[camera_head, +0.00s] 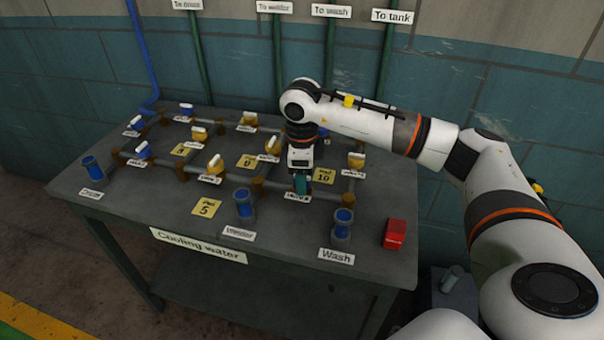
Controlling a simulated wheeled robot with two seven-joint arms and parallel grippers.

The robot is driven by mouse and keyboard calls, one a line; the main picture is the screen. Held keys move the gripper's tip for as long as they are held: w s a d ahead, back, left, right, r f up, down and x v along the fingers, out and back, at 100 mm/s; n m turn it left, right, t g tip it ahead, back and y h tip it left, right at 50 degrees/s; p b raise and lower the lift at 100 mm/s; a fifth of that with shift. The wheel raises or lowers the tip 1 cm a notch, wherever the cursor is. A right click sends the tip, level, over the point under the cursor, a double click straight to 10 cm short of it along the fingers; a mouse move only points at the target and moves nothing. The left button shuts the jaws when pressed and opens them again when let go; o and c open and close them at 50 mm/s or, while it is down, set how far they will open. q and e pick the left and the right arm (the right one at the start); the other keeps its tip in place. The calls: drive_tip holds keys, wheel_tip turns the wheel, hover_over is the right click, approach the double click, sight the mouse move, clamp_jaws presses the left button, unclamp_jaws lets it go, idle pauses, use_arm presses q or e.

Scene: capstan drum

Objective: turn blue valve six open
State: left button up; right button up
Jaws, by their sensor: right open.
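My right gripper (301,178) points down over the front middle of the pipe layout on the table. Its jaws are open, around or just above a small teal-blue part (301,186) with a white label (298,197) in front of it. I cannot make out the number on that label, or whether the jaws touch the part. The gripper hides most of the fitting there. Other blue-handled valves stand at the left of the layout: one upper (136,123), one lower (142,150) and one at the back (186,109). My left gripper is not in view.
Several yellow-handled valves, one of them here (215,164), stand close around on the dark table (120,205). A red block (395,233) sits at the right.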

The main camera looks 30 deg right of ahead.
wheel_tip(320, 180, up, 12)
drive_tip(key=b, duration=0.1)
drive_tip(key=shift+s+a+f, duration=0.15)
drive_tip(key=shift+s+a, duration=0.15)
drive_tip(key=shift+s, duration=0.05)
idle(0.4)
